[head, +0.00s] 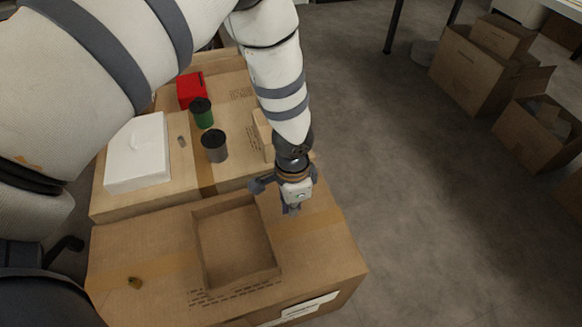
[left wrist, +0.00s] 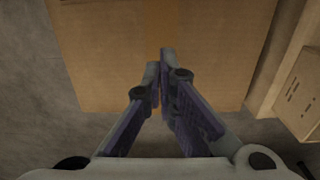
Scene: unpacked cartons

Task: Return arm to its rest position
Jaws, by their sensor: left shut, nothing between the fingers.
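My left arm (head: 275,75) comes in from the upper left of the head view and reaches down over the cartons. My left gripper (head: 291,208) is above the right part of the near carton (head: 130,245), beside the open tray (head: 277,270). In the left wrist view the fingers of my left gripper (left wrist: 163,75) come together at the tips with nothing between them. Below them is a brown cardboard surface (left wrist: 100,50). My right gripper is not in view.
On the far carton (head: 110,208) are a white box (head: 138,158), a red box (head: 192,88), a green can (head: 203,118) and a grey can (head: 215,150). A small carton (head: 263,130) stands beside my arm. Open cartons (head: 480,75) sit at the upper right. The floor between is clear.

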